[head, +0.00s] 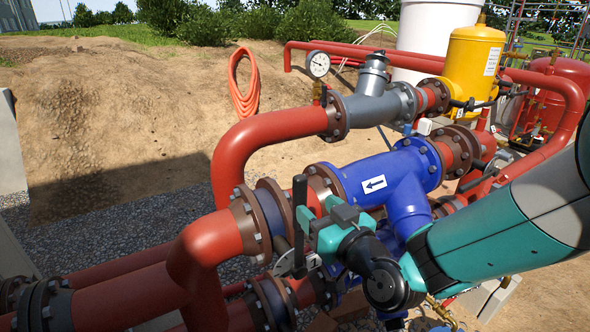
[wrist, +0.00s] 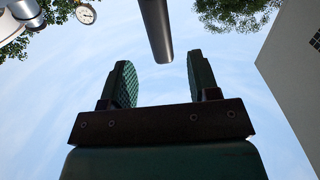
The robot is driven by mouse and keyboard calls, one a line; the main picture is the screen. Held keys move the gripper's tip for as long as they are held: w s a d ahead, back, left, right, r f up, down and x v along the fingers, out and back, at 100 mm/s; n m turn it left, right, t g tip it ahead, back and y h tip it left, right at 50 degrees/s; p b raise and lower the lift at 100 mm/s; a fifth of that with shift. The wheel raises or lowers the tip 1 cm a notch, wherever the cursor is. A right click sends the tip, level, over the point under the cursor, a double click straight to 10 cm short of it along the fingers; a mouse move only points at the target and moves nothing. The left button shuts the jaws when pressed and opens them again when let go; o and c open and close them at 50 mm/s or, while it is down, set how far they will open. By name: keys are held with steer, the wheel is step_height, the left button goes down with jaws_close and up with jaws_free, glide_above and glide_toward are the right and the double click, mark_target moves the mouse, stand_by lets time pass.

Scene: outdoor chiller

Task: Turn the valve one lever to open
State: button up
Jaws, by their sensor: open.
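The valve lever (head: 299,203) is a dark upright bar in the middle of the head view, beside the flanges left of the blue pipe fitting. My teal gripper (head: 318,220) is just right of the lever, its fingers toward it. In the wrist view my gripper (wrist: 160,70) has its two green ridged fingers wide apart with nothing held. The lever's dark end (wrist: 155,30) comes in from the top edge, in line with the gap between the fingertips. No contact is visible.
The blue fitting (head: 378,178) with a white arrow label lies close behind my gripper. Red pipes (head: 250,140) run around it. A pressure gauge (head: 318,64) and a yellow tank (head: 472,68) stand farther back. Open gravel (head: 110,225) lies to the left.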

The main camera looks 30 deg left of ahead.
mark_target(303, 196)
steer(key=p+x, duration=0.3)
steer(key=x, duration=0.5)
steer(key=shift+w+a+p, duration=0.15)
steer(key=shift+a+p, duration=0.15)
steer(key=shift+a, duration=0.1)
steer(key=shift+c, duration=0.4)
jaws_close()
